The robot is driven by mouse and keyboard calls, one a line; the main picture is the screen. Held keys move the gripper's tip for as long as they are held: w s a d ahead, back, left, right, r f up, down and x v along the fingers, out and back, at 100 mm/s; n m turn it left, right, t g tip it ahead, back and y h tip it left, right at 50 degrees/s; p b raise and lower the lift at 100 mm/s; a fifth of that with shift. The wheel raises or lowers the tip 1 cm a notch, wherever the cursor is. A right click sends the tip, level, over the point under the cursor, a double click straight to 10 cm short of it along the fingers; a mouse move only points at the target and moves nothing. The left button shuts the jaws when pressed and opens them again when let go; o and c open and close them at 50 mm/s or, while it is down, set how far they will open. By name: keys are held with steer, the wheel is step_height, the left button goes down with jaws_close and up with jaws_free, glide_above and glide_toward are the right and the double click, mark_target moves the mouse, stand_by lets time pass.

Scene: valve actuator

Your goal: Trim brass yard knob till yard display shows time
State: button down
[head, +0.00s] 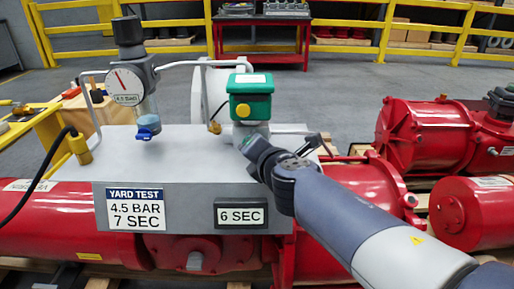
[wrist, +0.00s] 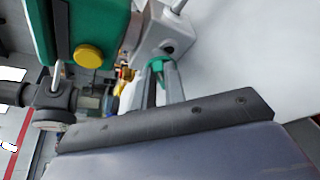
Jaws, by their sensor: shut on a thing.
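My gripper (head: 250,143) is at the front of the grey fitting just under the green box (head: 250,98). In the wrist view its fingers (wrist: 160,82) are closed around a small part with a green edge (wrist: 158,64), against a pale block (wrist: 160,36). I cannot tell whether this part is the brass knob, as the fingers hide most of it. A yellow button (head: 243,110) is on the green box, and it also shows in the wrist view (wrist: 88,55). The yard display (head: 241,216) reads 6 SEC. The yard test plate (head: 136,208) reads 4.5 BAR, 7 SEC.
A pressure gauge (head: 126,87) marked 4.5 BAR stands at left beside a filter regulator (head: 147,105). A yellow cable plug (head: 80,150) is at the panel's left. Thin pipes run across the grey cabinet (head: 185,165). Red actuators (head: 425,135) stand at right.

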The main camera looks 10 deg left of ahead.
steer(key=c, duration=1.5)
jaws_free()
steer(key=shift+o, duration=0.2)
steer(key=shift+s, duration=0.1)
steer(key=p+v, duration=0.4)
steer(key=v, duration=0.6)
steer(key=shift+s+d, duration=0.2)
steer(key=shift+s, duration=0.05)
steer(key=shift+r, duration=0.15)
